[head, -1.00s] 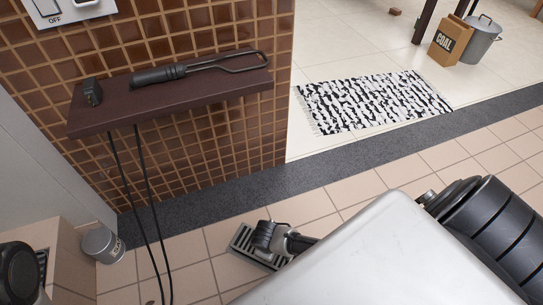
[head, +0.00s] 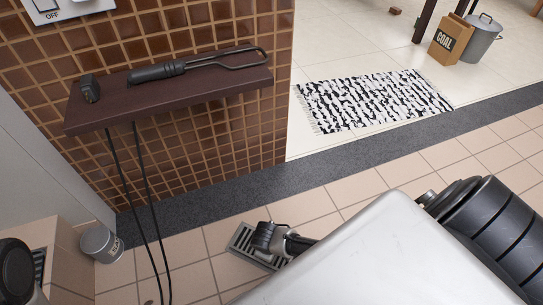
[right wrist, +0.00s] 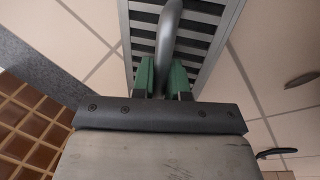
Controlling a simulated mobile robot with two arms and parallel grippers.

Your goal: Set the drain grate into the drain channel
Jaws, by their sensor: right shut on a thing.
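The drain grate (head: 241,240) is a grey slatted rectangle at floor level, low in the middle of the head view. My right gripper (head: 268,240) is over it and covers its middle. In the right wrist view the grate (right wrist: 203,42) lies beyond the fingers, with dark gaps between its bars. There my right gripper (right wrist: 164,82) has its green-padded fingers shut on a grey curved handle (right wrist: 168,35) that runs over the grate. I cannot tell whether the grate sits in the drain channel or above it; the channel itself is hidden. My left gripper is not in view.
A dark wall shelf (head: 200,92) holds a black-handled tool (head: 165,73) and a small black block (head: 90,88); two cables hang below it. A grey can (head: 101,244) stands on the floor at left. A patterned rug (head: 375,100) lies beyond the dark strip.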

